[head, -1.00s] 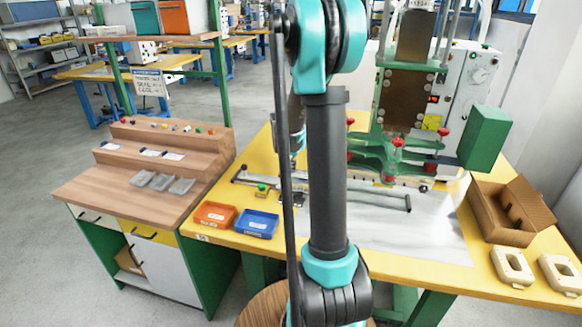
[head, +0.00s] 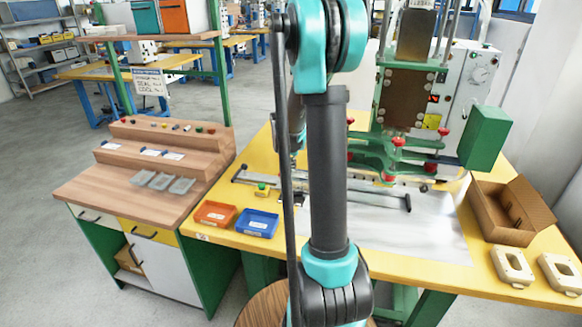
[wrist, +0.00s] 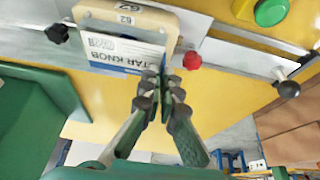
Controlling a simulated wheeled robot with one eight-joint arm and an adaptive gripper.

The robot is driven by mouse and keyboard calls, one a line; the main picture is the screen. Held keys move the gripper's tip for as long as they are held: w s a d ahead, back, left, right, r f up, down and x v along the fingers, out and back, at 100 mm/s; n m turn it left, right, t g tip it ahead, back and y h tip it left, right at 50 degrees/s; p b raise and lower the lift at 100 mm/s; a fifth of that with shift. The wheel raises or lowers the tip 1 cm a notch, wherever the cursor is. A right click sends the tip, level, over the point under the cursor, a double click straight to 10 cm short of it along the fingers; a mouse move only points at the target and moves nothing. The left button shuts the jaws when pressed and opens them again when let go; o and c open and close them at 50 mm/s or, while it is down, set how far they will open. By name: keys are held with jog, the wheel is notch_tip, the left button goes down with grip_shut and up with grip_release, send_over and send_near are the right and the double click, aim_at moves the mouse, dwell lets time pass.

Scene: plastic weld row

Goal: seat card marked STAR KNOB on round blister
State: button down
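The card marked STAR KNOB (wrist: 125,50) shows in the wrist view, its print upside down. It lies within a cream frame (wrist: 167,25) labelled 62. The round blister cannot be made out; the card and frame may hide it. My gripper (wrist: 162,78) is at the card's lower right edge, its fingertips close together, touching or nearly touching the card. I see nothing clearly pinched between them. In the head view my own arm hides the gripper, the card and the frame.
A red knob (wrist: 192,60) and black knobs (wrist: 57,33) stand around the frame. A green button (wrist: 270,12) is at upper right.

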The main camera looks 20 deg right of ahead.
jog(key=shift+f, duration=0.65)
dwell(0.4)
jog(key=c, duration=1.6)
grip_release()
jog(key=shift+c, duration=0.2)
jog(key=c, duration=0.4)
jog(key=shift+c, duration=0.2)
jog(key=shift+r, duration=3.5)
